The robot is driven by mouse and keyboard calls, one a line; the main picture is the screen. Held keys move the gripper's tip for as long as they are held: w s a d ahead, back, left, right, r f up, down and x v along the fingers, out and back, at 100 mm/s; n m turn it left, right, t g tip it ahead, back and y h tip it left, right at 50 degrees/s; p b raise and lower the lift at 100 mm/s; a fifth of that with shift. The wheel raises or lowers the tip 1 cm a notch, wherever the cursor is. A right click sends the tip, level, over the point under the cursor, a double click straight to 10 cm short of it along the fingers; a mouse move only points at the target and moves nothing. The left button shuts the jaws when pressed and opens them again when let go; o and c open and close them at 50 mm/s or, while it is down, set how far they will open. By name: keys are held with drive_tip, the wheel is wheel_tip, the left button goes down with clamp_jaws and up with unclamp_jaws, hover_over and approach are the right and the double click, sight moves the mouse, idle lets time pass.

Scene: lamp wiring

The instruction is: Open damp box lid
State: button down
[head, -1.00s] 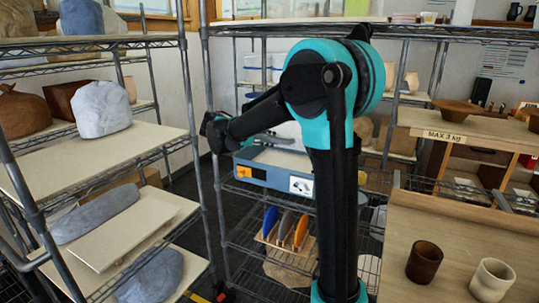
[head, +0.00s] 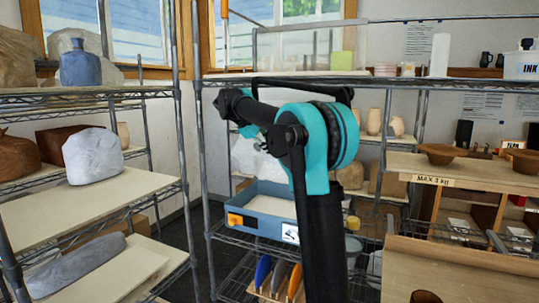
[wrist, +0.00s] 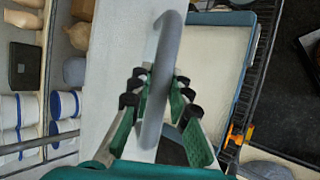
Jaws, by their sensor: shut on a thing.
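The damp box (head: 262,222) is a blue, open-topped tray with an orange label on its front, standing on the wire shelf behind my arm. In the wrist view its pale floor and blue rim (wrist: 222,18) show to the right. My gripper (wrist: 160,92) is shut on a grey, curved handle (wrist: 170,45). The handle stands in front of a pale flat panel (wrist: 105,65), which looks like the lid, beside the open box.
A wire rack (head: 95,205) with boards and wrapped clay stands at the left. Several coloured upright pieces (head: 278,278) stand below the box. A wooden workbench (head: 460,265) is at the right. A clear case (head: 300,45) sits on the shelf above.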

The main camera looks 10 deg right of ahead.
drive_tip(key=shift+w+r, duration=0.15)
drive_tip(key=c, duration=1.4)
unclamp_jaws()
drive_tip(key=v, duration=1.2)
